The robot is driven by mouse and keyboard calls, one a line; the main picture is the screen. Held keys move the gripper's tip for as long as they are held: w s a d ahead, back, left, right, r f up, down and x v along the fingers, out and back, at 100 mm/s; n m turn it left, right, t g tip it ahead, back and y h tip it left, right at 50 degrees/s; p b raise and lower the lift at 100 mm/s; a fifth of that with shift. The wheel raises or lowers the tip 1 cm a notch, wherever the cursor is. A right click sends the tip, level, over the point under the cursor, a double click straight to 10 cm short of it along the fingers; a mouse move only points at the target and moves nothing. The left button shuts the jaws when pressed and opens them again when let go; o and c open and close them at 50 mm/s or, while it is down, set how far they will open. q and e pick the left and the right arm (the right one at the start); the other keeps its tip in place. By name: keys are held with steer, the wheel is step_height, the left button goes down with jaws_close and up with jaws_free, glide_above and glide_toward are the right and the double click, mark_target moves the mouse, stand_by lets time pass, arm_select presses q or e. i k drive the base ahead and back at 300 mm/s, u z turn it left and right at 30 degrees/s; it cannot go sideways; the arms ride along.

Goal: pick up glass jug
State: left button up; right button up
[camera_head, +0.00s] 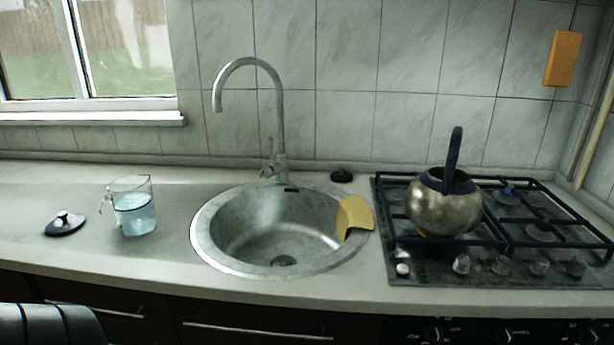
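The glass jug (134,207) stands upright on the counter, left of the sink. It is clear, with bluish liquid in it, and its handle is on its left side. Neither gripper shows in the head view. A dark, rounded shape at the bottom left corner looks like part of my own arm, with no fingers visible.
A dark lid (65,224) with a light knob lies left of the jug. Right of it is a round steel sink (207,234) with a tall faucet (277,115) and a yellow cloth (354,216) on its rim. A kettle (443,208) sits on the gas stove (420,267).

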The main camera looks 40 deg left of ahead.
mark_target(132, 201)
steer(key=u, duration=2.55)
